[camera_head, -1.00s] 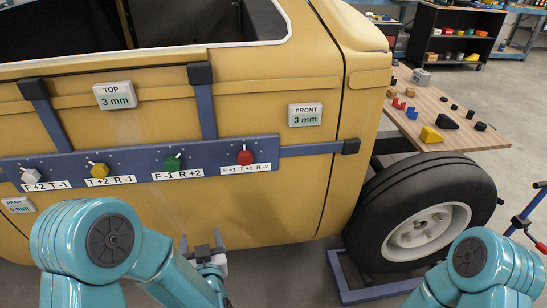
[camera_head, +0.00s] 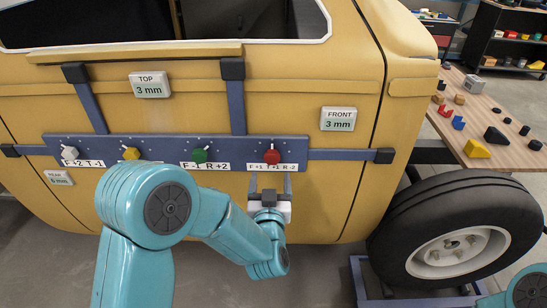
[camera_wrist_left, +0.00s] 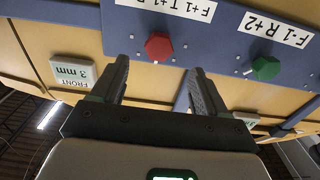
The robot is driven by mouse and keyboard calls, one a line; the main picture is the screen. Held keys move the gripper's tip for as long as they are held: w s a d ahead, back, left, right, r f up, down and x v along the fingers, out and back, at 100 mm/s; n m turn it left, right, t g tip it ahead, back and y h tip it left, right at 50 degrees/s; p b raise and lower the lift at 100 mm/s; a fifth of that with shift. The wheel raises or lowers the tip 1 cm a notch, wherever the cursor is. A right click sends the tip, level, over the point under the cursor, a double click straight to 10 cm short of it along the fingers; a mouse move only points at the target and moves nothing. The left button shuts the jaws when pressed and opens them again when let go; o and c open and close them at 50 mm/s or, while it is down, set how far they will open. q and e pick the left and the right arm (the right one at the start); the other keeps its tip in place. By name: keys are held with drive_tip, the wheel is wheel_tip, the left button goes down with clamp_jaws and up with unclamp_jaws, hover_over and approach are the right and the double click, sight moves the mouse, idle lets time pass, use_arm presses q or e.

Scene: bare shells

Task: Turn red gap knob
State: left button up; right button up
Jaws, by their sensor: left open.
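The red knob (camera_head: 272,157) is on the blue bar (camera_head: 232,144) across the yellow car shell, above a label reading F+1 T+1 R-2. My left gripper (camera_head: 270,182) is open and empty just below the red knob, with its fingers pointing up toward the bar. In the left wrist view the red hexagonal knob (camera_wrist_left: 158,46) appears just beyond and between the two spread fingertips (camera_wrist_left: 160,68). No contact with the knob is visible. My right gripper is out of view.
The green knob (camera_head: 199,156) is left of the red one, then the yellow knob (camera_head: 131,153) and white knob (camera_head: 69,153). A FRONT 3 mm display (camera_head: 338,119) and a TOP 3 mm display (camera_head: 150,85) are on the shell. A wheel (camera_head: 450,238) stands at the right.

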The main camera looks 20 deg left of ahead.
sight(272, 161)
use_arm(q)
drive_tip(key=p+x, duration=0.1)
drive_tip(key=x, duration=0.6)
drive_tip(key=shift+w+a, duration=0.15)
drive_tip(key=shift+w, duration=0.2)
drive_tip(key=c, duration=1.1)
drive_tip(key=shift+o, duration=0.2)
drive_tip(key=shift+f, duration=0.1)
